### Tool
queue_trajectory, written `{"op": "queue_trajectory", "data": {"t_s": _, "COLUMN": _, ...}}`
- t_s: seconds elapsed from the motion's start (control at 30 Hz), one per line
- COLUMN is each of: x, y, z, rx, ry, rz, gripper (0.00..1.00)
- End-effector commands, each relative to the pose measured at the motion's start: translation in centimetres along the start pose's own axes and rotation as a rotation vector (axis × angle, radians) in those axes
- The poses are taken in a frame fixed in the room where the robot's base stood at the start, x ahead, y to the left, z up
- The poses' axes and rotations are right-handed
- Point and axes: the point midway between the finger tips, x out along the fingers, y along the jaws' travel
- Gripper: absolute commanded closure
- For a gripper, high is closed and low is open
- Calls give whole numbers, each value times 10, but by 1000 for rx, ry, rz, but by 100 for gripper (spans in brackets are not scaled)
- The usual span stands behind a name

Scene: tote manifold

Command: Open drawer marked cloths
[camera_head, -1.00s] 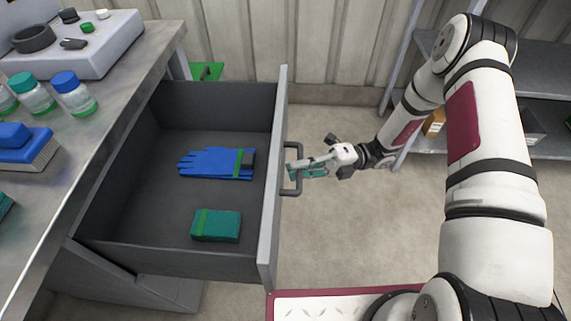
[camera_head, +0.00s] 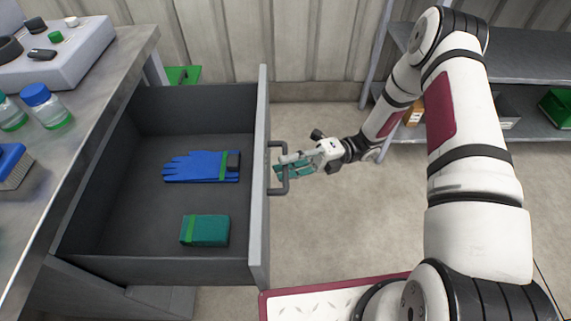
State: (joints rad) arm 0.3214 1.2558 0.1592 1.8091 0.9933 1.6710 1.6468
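A grey drawer (camera_head: 123,267) stands far out from under the steel bench in the head view. It holds a pair of blue gloves (camera_head: 195,167) with a green band and a folded green cloth bundle (camera_head: 205,231) with a lighter green band. The drawer front (camera_head: 262,200) is seen from above and edge-on, so no marking on it can be read. A dark grey bar handle (camera_head: 278,192) sticks out from its right side. My gripper (camera_head: 284,167) is at the handle's middle, its teal-padded fingers around the bar. The exact finger contact is small and partly hidden.
The bench top (camera_head: 95,95) carries blue-capped and green-capped bottles, a blue brush-like block (camera_head: 12,165) and a grey tray (camera_head: 75,48) with small parts. A shelf unit (camera_head: 500,75) stands behind my arm.

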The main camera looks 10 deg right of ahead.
Motion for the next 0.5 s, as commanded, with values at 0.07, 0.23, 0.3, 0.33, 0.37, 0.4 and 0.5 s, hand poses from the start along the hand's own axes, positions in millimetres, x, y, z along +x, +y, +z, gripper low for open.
{"op": "queue_trajectory", "data": {"t_s": 0.07, "x": -12, "y": -1, "z": 0, "rx": -2, "ry": -2, "rz": -2, "gripper": 69}}
{"op": "queue_trajectory", "data": {"t_s": 0.23, "x": -47, "y": -1, "z": 0, "rx": -1, "ry": -2, "rz": -3, "gripper": 69}}
{"op": "queue_trajectory", "data": {"t_s": 0.3, "x": -62, "y": -1, "z": 0, "rx": -2, "ry": -3, "rz": -3, "gripper": 69}}
{"op": "queue_trajectory", "data": {"t_s": 0.33, "x": -68, "y": -1, "z": 0, "rx": -1, "ry": -3, "rz": -3, "gripper": 69}}
{"op": "queue_trajectory", "data": {"t_s": 0.37, "x": -73, "y": -1, "z": 0, "rx": -1, "ry": -2, "rz": -4, "gripper": 69}}
{"op": "queue_trajectory", "data": {"t_s": 0.4, "x": -80, "y": -1, "z": 0, "rx": -1, "ry": -1, "rz": -3, "gripper": 69}}
{"op": "queue_trajectory", "data": {"t_s": 0.5, "x": -95, "y": -1, "z": 0, "rx": -1, "ry": -2, "rz": -3, "gripper": 69}}
